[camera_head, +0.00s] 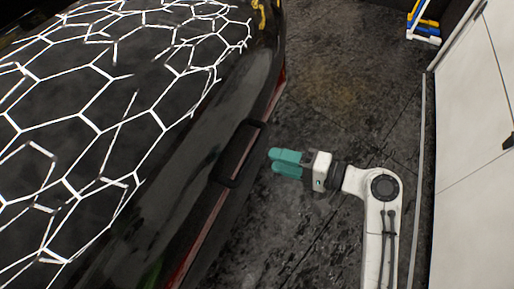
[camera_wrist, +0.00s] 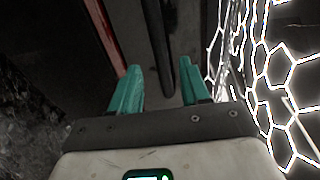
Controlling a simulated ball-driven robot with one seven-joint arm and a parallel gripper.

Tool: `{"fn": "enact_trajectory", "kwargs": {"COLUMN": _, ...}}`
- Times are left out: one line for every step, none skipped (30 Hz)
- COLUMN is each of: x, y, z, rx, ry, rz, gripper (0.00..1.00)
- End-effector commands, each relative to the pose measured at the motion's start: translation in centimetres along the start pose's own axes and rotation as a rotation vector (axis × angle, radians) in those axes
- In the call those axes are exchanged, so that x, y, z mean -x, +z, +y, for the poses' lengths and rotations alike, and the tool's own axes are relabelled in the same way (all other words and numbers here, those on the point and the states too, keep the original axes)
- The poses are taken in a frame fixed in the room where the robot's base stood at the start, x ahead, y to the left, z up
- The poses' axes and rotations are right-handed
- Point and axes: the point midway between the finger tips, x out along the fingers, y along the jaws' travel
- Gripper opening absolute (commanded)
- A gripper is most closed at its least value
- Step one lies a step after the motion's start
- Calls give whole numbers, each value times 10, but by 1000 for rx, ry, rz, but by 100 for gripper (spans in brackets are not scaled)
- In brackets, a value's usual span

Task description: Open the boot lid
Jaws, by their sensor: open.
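The dark car (camera_head: 185,140) fills the left of the head view, with its boot lid along the right side. A long black handle (camera_head: 238,151) stands out from the boot lid's edge, beside a thin red strip. My gripper (camera_head: 272,160), with teal fingers, is just to the right of the handle, apart from it in the head view. In the wrist view, my gripper (camera_wrist: 163,78) is open. The black handle bar (camera_wrist: 157,45) lies ahead, its near end showing between the two fingers. I cannot tell whether it touches them. The gripper holds nothing.
Dark, stained floor (camera_head: 325,75) lies open between the car and a white cabinet or wall (camera_head: 470,140) on the right. A blue, yellow and white object (camera_head: 424,28) stands at the far right. Bright hexagonal reflections cover the car's surface.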

Motion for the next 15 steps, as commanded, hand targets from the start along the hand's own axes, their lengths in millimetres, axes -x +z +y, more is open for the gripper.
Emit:
{"fn": "enact_trajectory", "kwargs": {"x": -10, "y": 1, "z": -1, "rx": 0, "ry": 0, "rz": -5, "gripper": 46}}
{"fn": "enact_trajectory", "kwargs": {"x": -16, "y": 1, "z": -1, "rx": 0, "ry": -1, "rz": -4, "gripper": 46}}
{"fn": "enact_trajectory", "kwargs": {"x": -24, "y": 1, "z": -1, "rx": 1, "ry": 0, "rz": -5, "gripper": 46}}
{"fn": "enact_trajectory", "kwargs": {"x": -29, "y": 1, "z": -1, "rx": 2, "ry": 0, "rz": -3, "gripper": 46}}
{"fn": "enact_trajectory", "kwargs": {"x": -35, "y": 1, "z": -1, "rx": 1, "ry": 1, "rz": -4, "gripper": 46}}
{"fn": "enact_trajectory", "kwargs": {"x": -42, "y": 1, "z": -1, "rx": 1, "ry": 0, "rz": -4, "gripper": 46}}
{"fn": "enact_trajectory", "kwargs": {"x": -46, "y": 1, "z": -1, "rx": 1, "ry": 1, "rz": -4, "gripper": 46}}
{"fn": "enact_trajectory", "kwargs": {"x": -51, "y": 1, "z": 0, "rx": 1, "ry": 1, "rz": -3, "gripper": 46}}
{"fn": "enact_trajectory", "kwargs": {"x": -56, "y": 0, "z": 0, "rx": 1, "ry": 1, "rz": -2, "gripper": 46}}
{"fn": "enact_trajectory", "kwargs": {"x": -60, "y": 0, "z": -1, "rx": 2, "ry": 1, "rz": -2, "gripper": 46}}
{"fn": "enact_trajectory", "kwargs": {"x": -63, "y": 0, "z": -1, "rx": 2, "ry": 1, "rz": -2, "gripper": 46}}
{"fn": "enact_trajectory", "kwargs": {"x": -67, "y": 0, "z": 0, "rx": 1, "ry": 1, "rz": -1, "gripper": 46}}
{"fn": "enact_trajectory", "kwargs": {"x": -70, "y": 0, "z": 0, "rx": 1, "ry": 1, "rz": -1, "gripper": 46}}
{"fn": "enact_trajectory", "kwargs": {"x": -72, "y": 0, "z": 0, "rx": 1, "ry": 1, "rz": -1, "gripper": 46}}
{"fn": "enact_trajectory", "kwargs": {"x": -74, "y": 1, "z": 0, "rx": 1, "ry": 1, "rz": -1, "gripper": 46}}
